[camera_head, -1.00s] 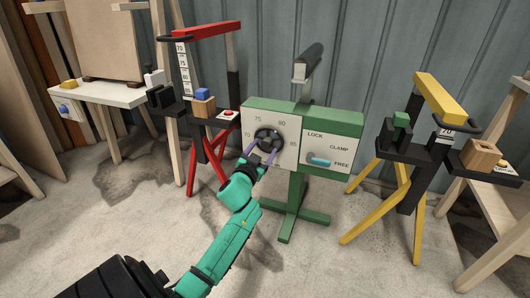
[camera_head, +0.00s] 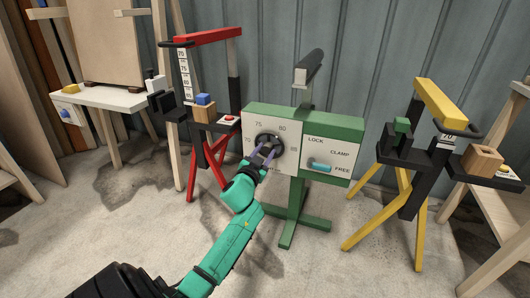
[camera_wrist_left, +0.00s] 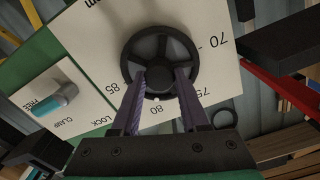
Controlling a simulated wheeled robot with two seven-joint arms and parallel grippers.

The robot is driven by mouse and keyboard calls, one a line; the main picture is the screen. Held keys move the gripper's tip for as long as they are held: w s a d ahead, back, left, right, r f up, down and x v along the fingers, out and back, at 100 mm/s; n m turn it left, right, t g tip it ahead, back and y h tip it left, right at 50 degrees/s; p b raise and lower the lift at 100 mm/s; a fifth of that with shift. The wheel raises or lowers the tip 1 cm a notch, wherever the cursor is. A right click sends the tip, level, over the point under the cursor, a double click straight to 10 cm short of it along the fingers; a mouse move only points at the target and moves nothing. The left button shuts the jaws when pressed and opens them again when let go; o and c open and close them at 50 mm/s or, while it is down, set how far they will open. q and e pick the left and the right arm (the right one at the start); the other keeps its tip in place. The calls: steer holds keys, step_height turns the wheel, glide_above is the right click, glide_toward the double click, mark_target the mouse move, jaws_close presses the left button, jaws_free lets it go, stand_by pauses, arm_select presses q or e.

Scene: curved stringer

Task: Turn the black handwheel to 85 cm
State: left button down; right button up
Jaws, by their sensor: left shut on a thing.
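The black handwheel (camera_head: 268,147) sits on the white dial plate of the green stand, with numbers 70 to 85 around it. It also fills the top middle of the left wrist view (camera_wrist_left: 160,42). A small pale mark shows at the rim near 80. My left gripper (camera_head: 264,152) is shut on the handwheel, its two purple fingers (camera_wrist_left: 169,76) reaching into the wheel's face around the hub. The teal clamp lever (camera_head: 319,166) on the right panel lies by FREE. My right gripper is out of view.
A red stand (camera_head: 208,37) with a height scale is at the left, and a yellow stand (camera_head: 440,100) at the right. A white table (camera_head: 112,95) is at the far left. The floor in front of the green stand is open.

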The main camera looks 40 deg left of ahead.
arm_select(q)
steer(key=shift+m+p, duration=0.35)
steer(key=shift+m, duration=0.85)
steer(key=m, duration=0.2)
steer(key=shift+m, duration=0.3)
steer(key=m, duration=0.6)
steer(key=shift+d+f, duration=0.1)
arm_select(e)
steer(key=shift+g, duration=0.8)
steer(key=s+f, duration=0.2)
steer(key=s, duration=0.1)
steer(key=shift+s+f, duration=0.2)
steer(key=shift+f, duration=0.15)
arm_select(q)
steer(key=shift+m, duration=0.4)
steer(key=shift+c, duration=2.1)
jaws_free()
